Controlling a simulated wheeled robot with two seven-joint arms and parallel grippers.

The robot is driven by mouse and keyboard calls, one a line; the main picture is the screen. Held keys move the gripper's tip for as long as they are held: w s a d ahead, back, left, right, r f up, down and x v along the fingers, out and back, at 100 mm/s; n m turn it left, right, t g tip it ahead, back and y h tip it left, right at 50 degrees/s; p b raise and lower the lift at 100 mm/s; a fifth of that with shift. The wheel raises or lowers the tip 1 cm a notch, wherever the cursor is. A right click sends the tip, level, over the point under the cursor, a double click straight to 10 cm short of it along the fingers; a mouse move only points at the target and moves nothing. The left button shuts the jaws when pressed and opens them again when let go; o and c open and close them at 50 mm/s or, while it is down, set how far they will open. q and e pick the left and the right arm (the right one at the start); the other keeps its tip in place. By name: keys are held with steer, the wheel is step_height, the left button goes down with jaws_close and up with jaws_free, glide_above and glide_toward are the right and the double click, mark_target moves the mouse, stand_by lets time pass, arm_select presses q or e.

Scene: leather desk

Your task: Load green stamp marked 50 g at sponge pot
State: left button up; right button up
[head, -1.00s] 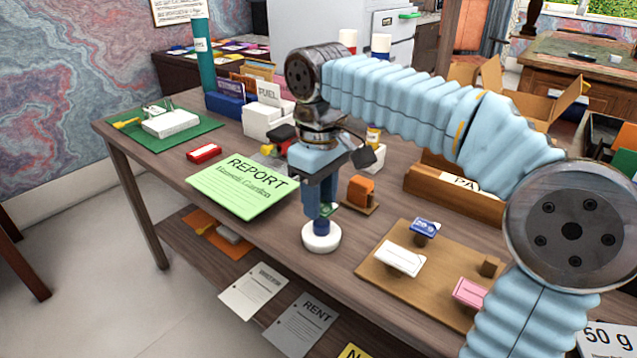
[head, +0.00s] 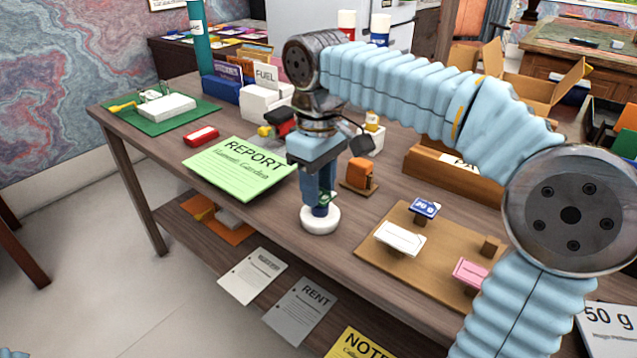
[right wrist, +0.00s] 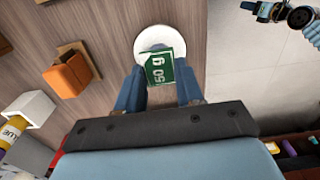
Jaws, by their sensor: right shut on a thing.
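The green stamp marked 50 g (right wrist: 163,68) is held between the fingers of my right gripper (right wrist: 160,88), its label readable in the right wrist view. In the head view my right gripper (head: 322,203) points down over the white round sponge pot (head: 320,221), and only a sliver of the stamp shows. The stamp covers part of the pot (right wrist: 151,38) in the right wrist view. I cannot tell whether they touch. Part of my left arm shows at the top right of the right wrist view, with what looks like my left gripper (right wrist: 265,10), too small to read.
A brown board (head: 380,250) with blue, white and pink stamps lies right of the pot. An orange block (head: 361,174) stands behind it. The green REPORT sheet (head: 240,168) lies to the left. The desk's front edge is close to the pot.

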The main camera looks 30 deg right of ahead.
steer(key=shift+f+b, duration=0.3)
steer(key=shift+f, duration=0.15)
stand_by(0.3)
steer(key=shift+f, duration=0.1)
stand_by(1.1)
step_height(320, 180, up, 2)
steer(key=shift+r+p, duration=0.25)
steer(key=shift+p, duration=0.95)
steer(key=shift+r, duration=2.3)
